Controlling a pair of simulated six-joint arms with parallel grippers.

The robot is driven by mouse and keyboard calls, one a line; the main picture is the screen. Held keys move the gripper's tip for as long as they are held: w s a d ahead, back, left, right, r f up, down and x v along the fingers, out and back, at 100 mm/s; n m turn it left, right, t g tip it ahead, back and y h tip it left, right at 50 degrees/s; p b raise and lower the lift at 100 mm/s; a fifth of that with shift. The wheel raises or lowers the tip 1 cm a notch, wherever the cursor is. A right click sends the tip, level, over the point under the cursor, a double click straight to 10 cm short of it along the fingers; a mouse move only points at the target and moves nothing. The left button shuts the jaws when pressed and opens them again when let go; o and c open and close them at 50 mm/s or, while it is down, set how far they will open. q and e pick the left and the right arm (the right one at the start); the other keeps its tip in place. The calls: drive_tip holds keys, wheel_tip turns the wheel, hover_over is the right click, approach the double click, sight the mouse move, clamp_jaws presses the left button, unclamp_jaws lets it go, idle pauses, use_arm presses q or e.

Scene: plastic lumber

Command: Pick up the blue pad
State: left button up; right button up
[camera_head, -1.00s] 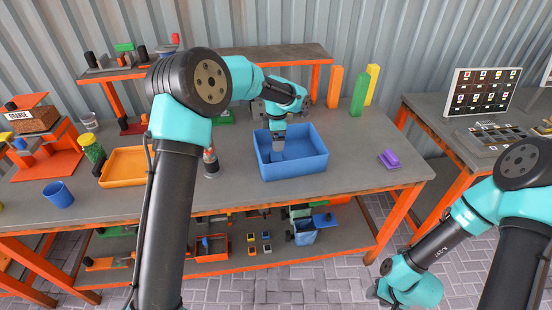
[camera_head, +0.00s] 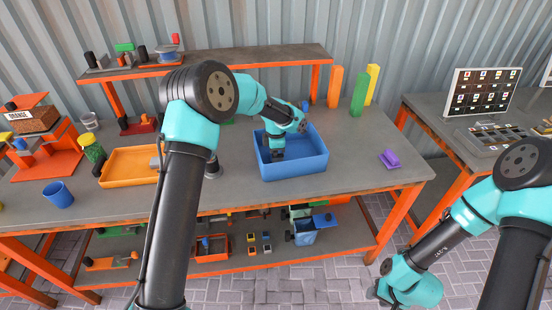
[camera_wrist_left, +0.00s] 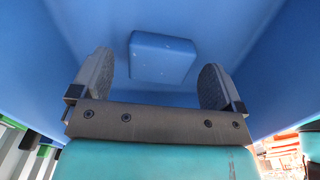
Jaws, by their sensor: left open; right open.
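The blue pad (camera_wrist_left: 162,57) is a rounded block lying inside the blue bin (camera_head: 305,165). In the left wrist view it lies between my left gripper's two open fingers, with a gap on each side. In the head view I cannot make out the pad; my left gripper (camera_head: 275,154) and arm cover that part of the bin. My left gripper (camera_wrist_left: 157,80) points down into the bin and is empty. My right gripper (camera_head: 376,293) is open, low at the lower right, well away from the bin and in front of the table.
The bin walls (camera_wrist_left: 45,60) rise close around my left gripper. An orange tray (camera_head: 128,167) and a blue cup (camera_head: 58,194) stand to the left. A purple block (camera_head: 389,159) lies to the right. Tall orange, green and yellow blocks (camera_head: 358,92) stand behind.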

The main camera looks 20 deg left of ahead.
use_arm(q)
drive_tip(key=shift+f, duration=0.65)
drive_tip(key=shift+c, duration=0.4)
drive_tip(key=c, duration=0.9)
